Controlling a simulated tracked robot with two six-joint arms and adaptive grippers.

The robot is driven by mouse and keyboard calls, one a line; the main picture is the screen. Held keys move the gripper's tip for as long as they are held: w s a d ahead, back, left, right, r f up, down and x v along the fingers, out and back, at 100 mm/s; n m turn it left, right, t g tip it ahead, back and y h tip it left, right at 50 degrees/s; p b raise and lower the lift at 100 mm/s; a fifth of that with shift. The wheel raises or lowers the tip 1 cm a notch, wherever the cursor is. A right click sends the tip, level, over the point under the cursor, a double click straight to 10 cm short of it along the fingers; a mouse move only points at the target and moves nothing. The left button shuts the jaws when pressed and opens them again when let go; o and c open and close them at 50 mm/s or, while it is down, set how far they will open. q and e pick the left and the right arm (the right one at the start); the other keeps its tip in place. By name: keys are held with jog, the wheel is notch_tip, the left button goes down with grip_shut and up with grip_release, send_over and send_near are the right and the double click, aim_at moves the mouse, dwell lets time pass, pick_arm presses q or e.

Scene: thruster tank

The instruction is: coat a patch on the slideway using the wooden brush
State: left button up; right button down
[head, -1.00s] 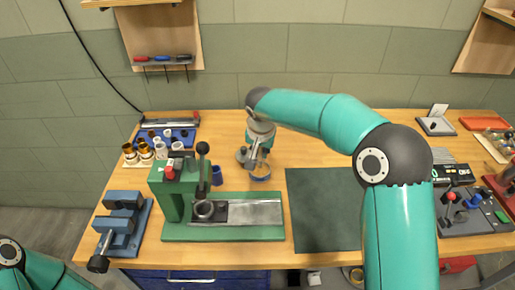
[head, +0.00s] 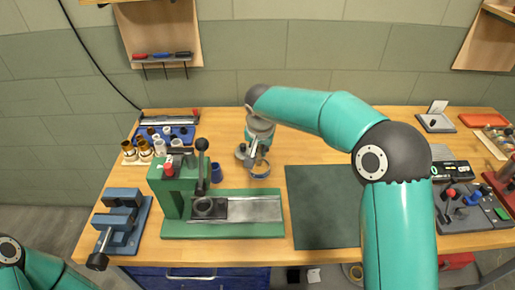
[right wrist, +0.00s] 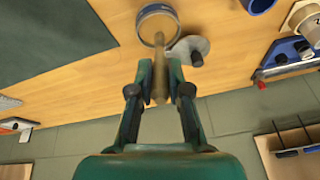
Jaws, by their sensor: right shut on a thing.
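The wooden brush (right wrist: 160,68) is between the fingers of my right gripper (right wrist: 161,88), which is shut on its handle. The brush points towards a round tin with a blue rim (right wrist: 157,14); its tip overlaps the tin, and I cannot tell whether it touches the contents. In the head view my right gripper (head: 257,154) is low over the table, just behind the tin (head: 260,170). The slideway is the grey metal strip (head: 255,209) on the green press base, nearer and left of the tin. My left gripper is out of view.
The green press (head: 172,195) with its upright lever stands left of the slideway. A small blue cup (head: 217,176) and a grey round piece (right wrist: 192,48) are near the tin. A dark mat (head: 320,205) lies bare on the right. A blue vise (head: 122,225) is at the left.

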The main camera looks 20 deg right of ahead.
jog(key=shift+f+b, duration=0.45)
jog(key=shift+b, duration=0.05)
dwell(1.6)
jog(key=shift+r+p, duration=2.35)
jog(key=shift+r, duration=1.25)
